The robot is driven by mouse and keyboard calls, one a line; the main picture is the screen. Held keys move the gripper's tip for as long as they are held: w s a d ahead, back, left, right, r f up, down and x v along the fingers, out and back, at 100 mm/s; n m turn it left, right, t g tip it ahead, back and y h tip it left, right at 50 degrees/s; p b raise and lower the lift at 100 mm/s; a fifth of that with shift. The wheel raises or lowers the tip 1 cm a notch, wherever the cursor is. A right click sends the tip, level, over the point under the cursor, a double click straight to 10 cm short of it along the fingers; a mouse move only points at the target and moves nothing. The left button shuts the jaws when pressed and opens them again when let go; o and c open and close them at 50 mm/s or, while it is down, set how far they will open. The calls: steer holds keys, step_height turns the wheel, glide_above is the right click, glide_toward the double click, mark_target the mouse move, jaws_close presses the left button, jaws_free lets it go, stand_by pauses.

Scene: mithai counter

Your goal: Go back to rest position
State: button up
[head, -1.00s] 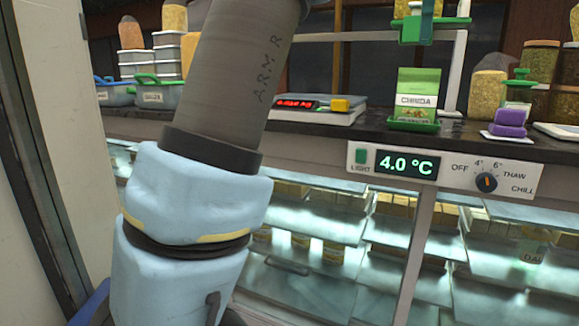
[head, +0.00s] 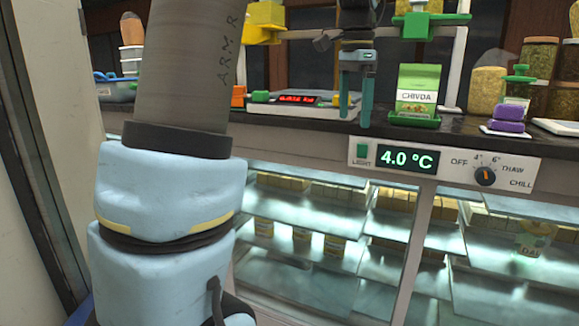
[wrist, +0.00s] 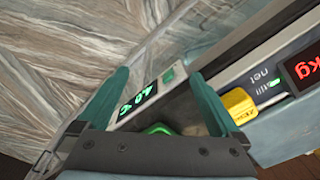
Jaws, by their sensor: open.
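My gripper (head: 355,118) hangs pointing down in front of the counter's front edge in the head view, between the weighing scale (head: 262,108) and the green Chivda packet (head: 416,84). Its two teal fingers are apart with nothing between them. In the wrist view, the open fingers of my gripper (wrist: 158,75) show over the counter's control panel, with the floor beyond. My forearm crosses the left of the head view.
The 4.0 °C display (head: 407,161) and dial (head: 485,176) are on the counter front. A yellow block (wrist: 239,105) is by the scale. A glass case (head: 320,225) lies below.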

steer(key=s+a+f+n, duration=0.2)
steer(key=a+f+n, duration=0.4)
steer(key=a+f, duration=0.6)
steer(key=s+a+f+n+t, duration=0.1)
steer(key=s+a+f+n, duration=0.6)
steer(key=s+f, duration=0.3)
step_height(320, 180, down, 2)
steer(key=shift+s+a+f, duration=0.1)
steer(key=shift+s+a, duration=0.05)
steer(key=shift+a, duration=0.6)
